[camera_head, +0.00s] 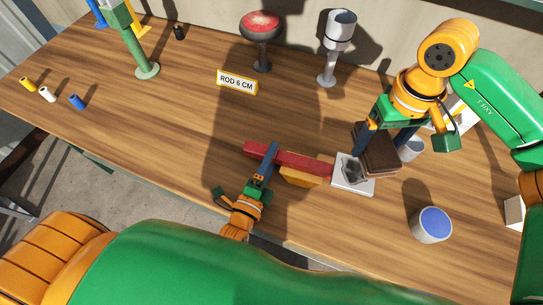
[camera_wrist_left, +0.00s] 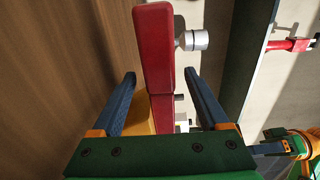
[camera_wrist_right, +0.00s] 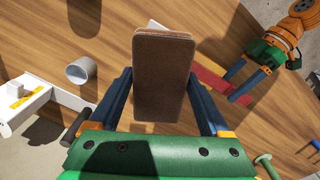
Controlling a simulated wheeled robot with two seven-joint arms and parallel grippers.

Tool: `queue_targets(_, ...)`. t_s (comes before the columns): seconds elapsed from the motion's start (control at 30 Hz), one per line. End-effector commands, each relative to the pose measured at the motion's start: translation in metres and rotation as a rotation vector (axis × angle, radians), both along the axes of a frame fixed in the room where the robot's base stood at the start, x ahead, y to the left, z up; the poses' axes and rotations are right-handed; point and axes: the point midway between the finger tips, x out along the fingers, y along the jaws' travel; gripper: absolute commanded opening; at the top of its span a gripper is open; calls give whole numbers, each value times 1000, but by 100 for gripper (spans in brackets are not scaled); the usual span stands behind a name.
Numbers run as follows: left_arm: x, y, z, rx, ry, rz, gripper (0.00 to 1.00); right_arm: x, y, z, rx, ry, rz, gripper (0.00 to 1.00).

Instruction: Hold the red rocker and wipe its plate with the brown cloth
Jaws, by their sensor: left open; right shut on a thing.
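The red rocker (camera_head: 290,159) is a long red bar mid-table with a yellow-orange block (camera_head: 300,177) beside it. At its right end is a white plate (camera_head: 342,186) with a dark smudge. My left gripper (camera_head: 269,156) is open, with one finger on each side of the rocker; the left wrist view shows the red bar (camera_wrist_left: 153,55) between the spread fingers. My right gripper (camera_head: 385,136) is shut on the brown cloth (camera_head: 378,160), a thick folded block, beside and partly over the plate's right side. The cloth (camera_wrist_right: 163,75) fills the right wrist view's middle; it hides the plate there.
A grey cup with a blue top (camera_head: 431,224) stands at the right, and a small grey cup (camera_head: 412,149) behind the cloth. A red-topped stand (camera_head: 262,40), a silver stand (camera_head: 338,45) and a "ROD 6 CM" sign (camera_head: 236,82) are at the back.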

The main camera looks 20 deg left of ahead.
Motion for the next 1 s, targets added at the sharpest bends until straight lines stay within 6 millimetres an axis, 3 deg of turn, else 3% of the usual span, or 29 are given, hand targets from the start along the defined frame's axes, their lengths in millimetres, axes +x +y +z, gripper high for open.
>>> queue_targets(0.27, 4, 0, 0, 0, 0, 0, 78, 0, 0, 0, 0, 0, 0, 36)
queue_targets(0.37, 4, 0, 0, 0, 0, 0, 56, 0, 0, 0, 0, 0, 0, 36)
queue_targets(0.57, 3, 0, 0, 0, 0, 1, 2, 0, 0, 0, 0, 0, 0, 36)
queue_targets(1.0, 3, 0, 0, 0, 1, 1, 0, 0, 0, 0, 0, 0, 0, 36)
